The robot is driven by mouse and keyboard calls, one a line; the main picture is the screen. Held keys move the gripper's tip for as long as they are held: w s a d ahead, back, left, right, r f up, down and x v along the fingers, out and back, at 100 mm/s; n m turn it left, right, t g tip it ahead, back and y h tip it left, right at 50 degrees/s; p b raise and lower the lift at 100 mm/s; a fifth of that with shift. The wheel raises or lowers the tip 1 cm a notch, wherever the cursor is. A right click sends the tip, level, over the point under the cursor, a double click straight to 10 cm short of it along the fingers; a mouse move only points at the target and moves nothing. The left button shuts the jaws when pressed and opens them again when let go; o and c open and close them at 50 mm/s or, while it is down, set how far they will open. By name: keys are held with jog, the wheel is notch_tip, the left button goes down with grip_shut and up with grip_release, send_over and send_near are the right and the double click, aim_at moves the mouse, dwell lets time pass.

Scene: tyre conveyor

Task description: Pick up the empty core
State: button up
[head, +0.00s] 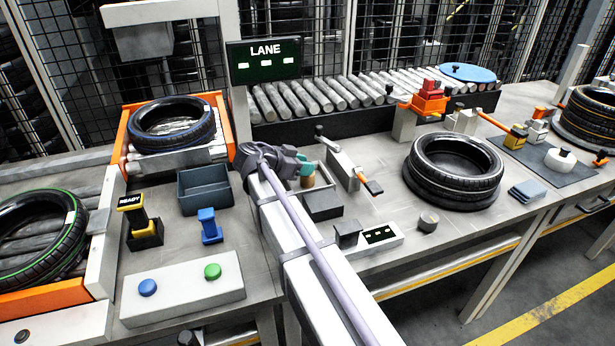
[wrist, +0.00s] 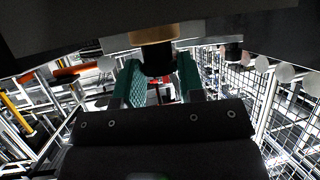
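A small tan-brown cylinder, which looks like the empty core (head: 308,181), stands in a grey tray-like holder on the bench in the head view. My gripper (head: 303,163), with teal finger pads, is right at its top, and my arm hides part of the holder. In the wrist view, a brown band of the core (wrist: 152,34) with a dark stub shows at the top centre. The two teal fingers of my gripper (wrist: 160,82) stand apart on either side of the stub. I cannot tell whether they touch it.
A lever with an orange handle (head: 370,186) stands close to the right of my gripper. A dark box (head: 323,205) and a dark grey bin (head: 205,188) are nearby. A tyre (head: 456,165) lies to the right. The roller conveyor (head: 310,100) runs behind.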

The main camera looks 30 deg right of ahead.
jog(key=c, duration=0.4)
